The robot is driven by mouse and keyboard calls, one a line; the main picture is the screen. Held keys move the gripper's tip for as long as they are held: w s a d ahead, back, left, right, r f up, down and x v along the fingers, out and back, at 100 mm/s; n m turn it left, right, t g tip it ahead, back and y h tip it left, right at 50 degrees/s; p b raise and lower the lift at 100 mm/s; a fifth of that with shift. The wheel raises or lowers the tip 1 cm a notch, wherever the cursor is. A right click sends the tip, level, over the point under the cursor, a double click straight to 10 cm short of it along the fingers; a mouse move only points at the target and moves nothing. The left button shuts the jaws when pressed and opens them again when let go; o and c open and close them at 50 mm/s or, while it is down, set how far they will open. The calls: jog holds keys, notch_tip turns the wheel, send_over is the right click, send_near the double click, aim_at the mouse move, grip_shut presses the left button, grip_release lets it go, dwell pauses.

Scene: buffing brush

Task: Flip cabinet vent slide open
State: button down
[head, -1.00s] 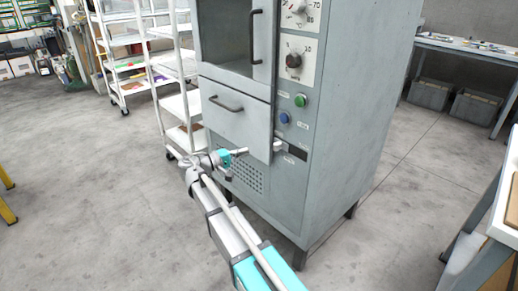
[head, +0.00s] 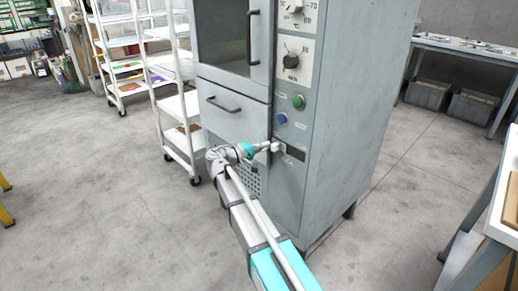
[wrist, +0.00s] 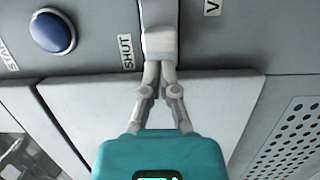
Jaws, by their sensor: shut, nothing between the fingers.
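The vent slide's pale block-shaped knob (head: 276,146) sits at the left end of a dark slot (head: 295,154) in the grey cabinet front. In the wrist view the knob (wrist: 159,42) is beside the SHUT label (wrist: 127,51). My gripper (head: 266,147) is shut and empty. Its fingertips (wrist: 159,66) meet the knob's near side, on the left in the head view; whether they press on it or only sit close, I cannot tell.
A blue button (head: 281,119) and a green button (head: 298,102) are above the slot. The drawer (head: 235,118) with its dark handle is left of the knob, above a perforated panel (wrist: 298,135). A white shelf trolley (head: 180,105) stands left of the cabinet.

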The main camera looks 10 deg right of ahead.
jog(key=shift+d, duration=0.15)
jog(key=s+d, duration=0.1)
jog(key=s, duration=0.1)
jog(key=s+d, duration=0.4)
jog(key=s, duration=0.1)
jog(key=shift+d, duration=0.15)
jog(key=shift+w, duration=0.1)
dwell(0.4)
jog(key=v, duration=1)
dwell(0.3)
